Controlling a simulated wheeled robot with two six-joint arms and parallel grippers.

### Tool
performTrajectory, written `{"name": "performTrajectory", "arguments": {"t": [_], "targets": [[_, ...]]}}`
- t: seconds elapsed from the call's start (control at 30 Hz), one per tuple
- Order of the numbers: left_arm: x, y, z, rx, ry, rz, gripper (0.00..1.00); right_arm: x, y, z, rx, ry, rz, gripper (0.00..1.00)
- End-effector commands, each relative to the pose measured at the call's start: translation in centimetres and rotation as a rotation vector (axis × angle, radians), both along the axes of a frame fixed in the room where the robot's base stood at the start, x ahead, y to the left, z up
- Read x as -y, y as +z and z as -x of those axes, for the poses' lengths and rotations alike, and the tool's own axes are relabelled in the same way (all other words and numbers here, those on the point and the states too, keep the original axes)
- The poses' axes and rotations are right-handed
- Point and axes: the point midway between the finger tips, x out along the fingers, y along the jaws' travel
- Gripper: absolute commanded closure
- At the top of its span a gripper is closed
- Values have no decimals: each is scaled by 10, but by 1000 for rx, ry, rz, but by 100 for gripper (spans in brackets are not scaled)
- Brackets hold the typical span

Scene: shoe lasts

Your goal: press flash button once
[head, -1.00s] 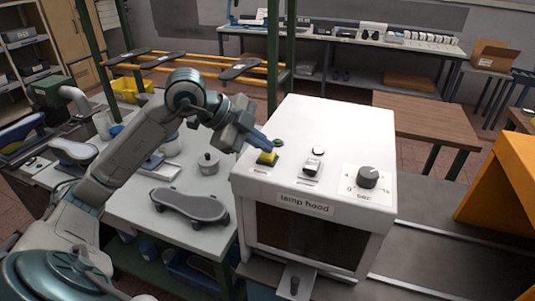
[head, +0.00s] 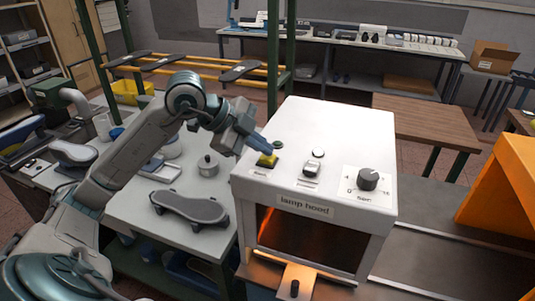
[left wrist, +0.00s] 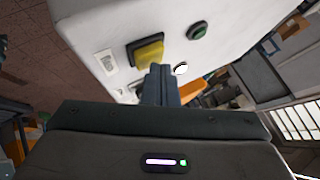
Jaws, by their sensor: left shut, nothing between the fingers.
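The white lamp hood box (head: 345,130) stands right of the white table. On its top are a square yellow button (head: 267,161) with a small label too blurred to read, a green round button (head: 278,145), a white round button (head: 320,153), a switch (head: 312,168) and a dark dial (head: 368,179). The hood's front opening (head: 310,240) glows orange. My left gripper (head: 266,148) is shut and empty, its tips at the yellow button's edge. The left wrist view shows the fingers (left wrist: 160,75) just in front of the yellow button (left wrist: 148,52); I cannot tell whether they touch it. My right gripper is out of view.
A dark shoe-shaped piece (head: 190,207) and a lidded pot (head: 208,166) are on the white table left of the hood. A brown table (head: 425,120) stands behind right. An orange panel (head: 505,195) is at the far right.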

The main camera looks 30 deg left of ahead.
Motion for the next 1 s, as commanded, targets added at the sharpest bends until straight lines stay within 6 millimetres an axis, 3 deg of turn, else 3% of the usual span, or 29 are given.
{"name": "performTrajectory", "arguments": {"t": [0.2,0.63,1.0], "targets": [[0,15,0,0,0,0,100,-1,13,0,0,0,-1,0],[0,18,0,0,0,0,100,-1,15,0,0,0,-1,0],[0,54,0,1,1,0,100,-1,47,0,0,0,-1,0]]}}
